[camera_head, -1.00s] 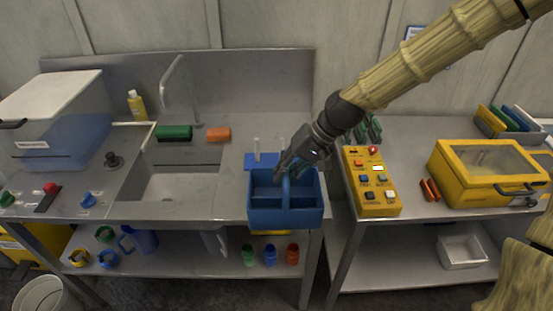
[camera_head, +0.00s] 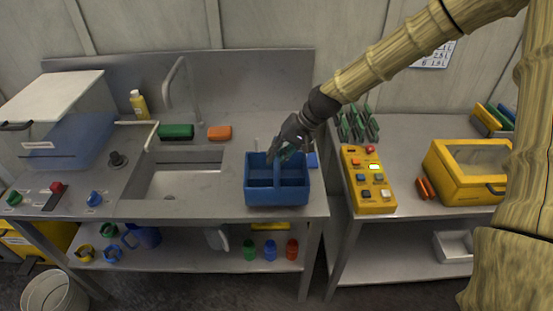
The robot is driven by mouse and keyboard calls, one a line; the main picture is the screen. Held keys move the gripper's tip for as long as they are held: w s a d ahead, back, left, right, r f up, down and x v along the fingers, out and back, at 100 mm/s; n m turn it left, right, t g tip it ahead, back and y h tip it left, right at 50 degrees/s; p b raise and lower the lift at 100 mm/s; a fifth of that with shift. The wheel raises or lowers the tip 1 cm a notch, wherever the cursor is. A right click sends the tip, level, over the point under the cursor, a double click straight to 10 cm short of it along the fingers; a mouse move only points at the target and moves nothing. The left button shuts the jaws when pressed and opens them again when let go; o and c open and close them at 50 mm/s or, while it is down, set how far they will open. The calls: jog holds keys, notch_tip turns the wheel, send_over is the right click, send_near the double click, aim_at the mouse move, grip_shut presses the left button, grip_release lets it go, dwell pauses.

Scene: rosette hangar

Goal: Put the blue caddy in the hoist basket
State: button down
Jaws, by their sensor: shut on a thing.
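The blue caddy (camera_head: 277,194) is an open box with compartments and a raised middle handle. It is upright at the front right of the steel sink counter, to the right of the sink. My gripper (camera_head: 279,152) comes down from the upper right and is shut on the caddy's handle; the fingertips are partly hidden. I cannot tell whether the caddy's base touches the counter. I cannot make out a hoist basket in this view.
The sink (camera_head: 184,178) is left of the caddy. A yellow button panel (camera_head: 369,181) and a yellow lidded case (camera_head: 467,172) stand on the right bench, across a narrow gap.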

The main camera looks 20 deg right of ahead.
jog(key=shift+f+p, duration=0.45)
jog(key=shift+f, duration=0.85)
jog(key=c, duration=1.4)
grip_release()
jog(key=shift+c, duration=0.2)
